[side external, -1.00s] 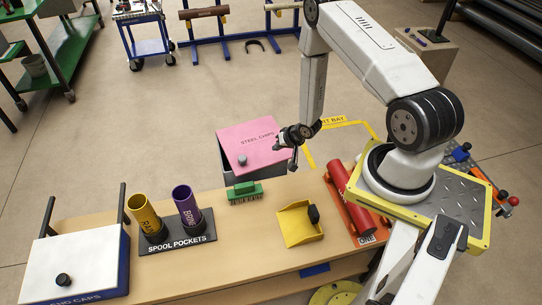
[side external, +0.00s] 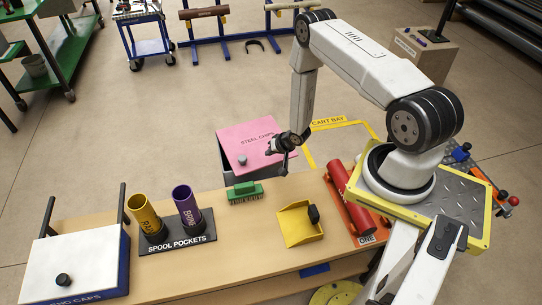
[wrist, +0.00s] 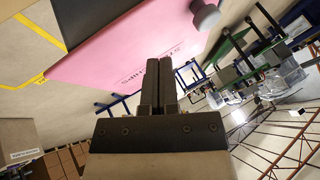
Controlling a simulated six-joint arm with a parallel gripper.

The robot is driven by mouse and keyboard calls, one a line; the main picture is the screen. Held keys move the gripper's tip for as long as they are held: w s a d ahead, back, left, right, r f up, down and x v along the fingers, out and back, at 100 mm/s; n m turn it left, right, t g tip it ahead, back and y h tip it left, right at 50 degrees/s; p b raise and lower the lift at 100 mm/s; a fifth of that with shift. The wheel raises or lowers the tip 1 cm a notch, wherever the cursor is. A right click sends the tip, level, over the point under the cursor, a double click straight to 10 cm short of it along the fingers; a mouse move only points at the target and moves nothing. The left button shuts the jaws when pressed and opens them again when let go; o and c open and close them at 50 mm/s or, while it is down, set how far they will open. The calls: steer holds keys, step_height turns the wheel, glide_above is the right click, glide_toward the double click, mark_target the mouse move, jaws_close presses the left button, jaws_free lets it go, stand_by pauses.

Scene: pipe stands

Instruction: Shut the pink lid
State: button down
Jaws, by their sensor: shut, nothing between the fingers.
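The pink lid (side external: 250,143), marked "STEEL CHIPS", lies over a dark bin (side external: 226,165) behind the bench. A grey knob (side external: 241,160) sits near its front left corner. The lid looks near flat from the side, and I cannot tell whether a gap remains under it. My gripper (side external: 284,170) is at the lid's right edge, with its fingers shut and empty. In the wrist view the shut fingers (wrist: 158,62) overlap the pink lid (wrist: 120,55), with its knob (wrist: 205,15) at upper right. I cannot tell whether they touch it.
On the bench (side external: 200,262) are a green brush (side external: 245,192), a yellow dustpan (side external: 298,226), spool pockets with two tubes (side external: 186,204), a white-lidded box (side external: 75,262) and a red cylinder (side external: 352,204). Open floor with a yellow-marked cart bay (side external: 340,140) lies behind.

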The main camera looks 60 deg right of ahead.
mark_target(243, 156)
steer(key=x, duration=0.4)
steer(key=shift+f, duration=0.1)
steer(key=shift+w+a+f, duration=0.1)
steer(key=shift+w+a, duration=0.5)
steer(key=shift+w, duration=0.3)
steer(key=shift+w+a+f, duration=0.1)
steer(key=shift+w+a, duration=0.5)
steer(key=shift+w, duration=0.35)
steer(key=shift+w+a, duration=0.2)
steer(key=shift+w, duration=0.55)
steer(key=shift+w+a, duration=0.2)
steer(key=shift+w, duration=0.5)
steer(key=shift+w+a, duration=0.2)
steer(key=shift+w, duration=0.55)
steer(key=shift+s+d, duration=0.1)
steer(key=shift+s, duration=0.1)
steer(key=s, duration=0.1)
steer(key=s+d, duration=0.1)
steer(key=s, duration=0.1)
steer(key=shift+d, duration=0.25)
steer(key=shift+s+r, duration=0.2)
steer(key=shift+s, duration=0.05)
steer(key=a+v, duration=0.1)
steer(key=v, duration=0.8)
steer(key=shift+r, duration=0.2)
